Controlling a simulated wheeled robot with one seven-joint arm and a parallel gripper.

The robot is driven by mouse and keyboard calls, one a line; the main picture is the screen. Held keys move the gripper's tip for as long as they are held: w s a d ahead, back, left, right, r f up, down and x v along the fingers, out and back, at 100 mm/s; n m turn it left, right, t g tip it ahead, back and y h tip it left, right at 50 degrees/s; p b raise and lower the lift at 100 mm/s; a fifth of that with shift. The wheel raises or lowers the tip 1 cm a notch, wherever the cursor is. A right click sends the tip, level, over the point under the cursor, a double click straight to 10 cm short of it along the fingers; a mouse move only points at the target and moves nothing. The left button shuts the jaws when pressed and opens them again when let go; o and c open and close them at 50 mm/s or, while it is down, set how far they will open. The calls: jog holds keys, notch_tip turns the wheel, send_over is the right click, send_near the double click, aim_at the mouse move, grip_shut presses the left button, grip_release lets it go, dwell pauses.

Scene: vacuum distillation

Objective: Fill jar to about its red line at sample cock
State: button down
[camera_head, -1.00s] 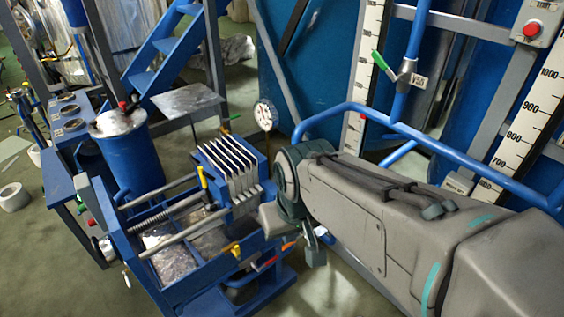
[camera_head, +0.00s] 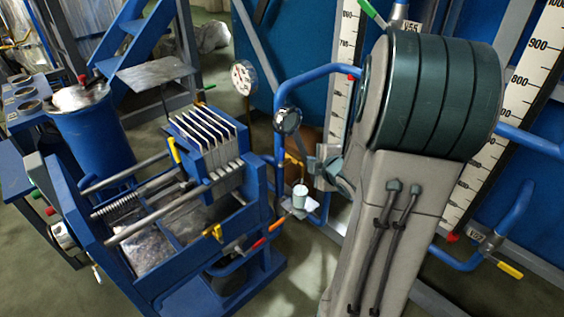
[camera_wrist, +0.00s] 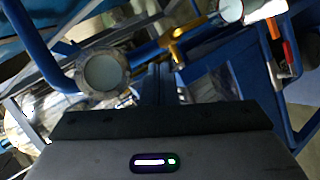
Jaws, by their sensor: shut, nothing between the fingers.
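A small pale jar (camera_head: 300,192) stands on a little shelf (camera_head: 307,206) below the blue pipe, to the right of the filter press. A yellow-handled cock (camera_head: 292,160) is just above it; it looks like the sample cock. In the wrist view, the yellow cock (camera_wrist: 178,46) is beyond my fingertips, and a pale cylinder that looks like the jar (camera_wrist: 232,10) is at the top edge. I cannot make out the red line or the jar's fill level. My gripper (camera_wrist: 158,75) is shut and empty, apart from the cock. In the head view, my arm partly hides the gripper.
A round sight glass (camera_head: 287,121) sits on the blue pipe (camera_head: 310,78), close to my gripper. The filter press (camera_head: 210,150) is to the left, with red and orange handles on its near side. White scales and blue pipes stand at right.

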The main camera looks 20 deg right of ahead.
notch_tip(320, 180, down, 6)
jog(key=s+d+n+t+y+b, duration=0.1)
jog(key=s+n+t+y+b, duration=0.1)
jog(key=n+t+y+b, duration=0.35)
jog(key=n+t+y, duration=0.1)
jog(key=n+y, duration=0.1)
send_near(284, 155)
jog(key=f+x, duration=0.1)
jog(key=x, duration=0.5)
jog(key=shift+w+r, duration=0.4)
jog(key=shift+w, duration=0.05)
jog(key=shift+w+g, duration=0.1)
jog(key=shift+g, duration=0.15)
jog(key=shift+w+a+r+g+h, duration=0.25)
jog(key=shift+w+r+g+h, duration=0.05)
jog(key=shift+w+g+h, duration=0.1)
jog(key=shift+w+r+g, duration=0.15)
jog(key=shift+r+g, duration=0.15)
jog(key=shift+g, duration=0.1)
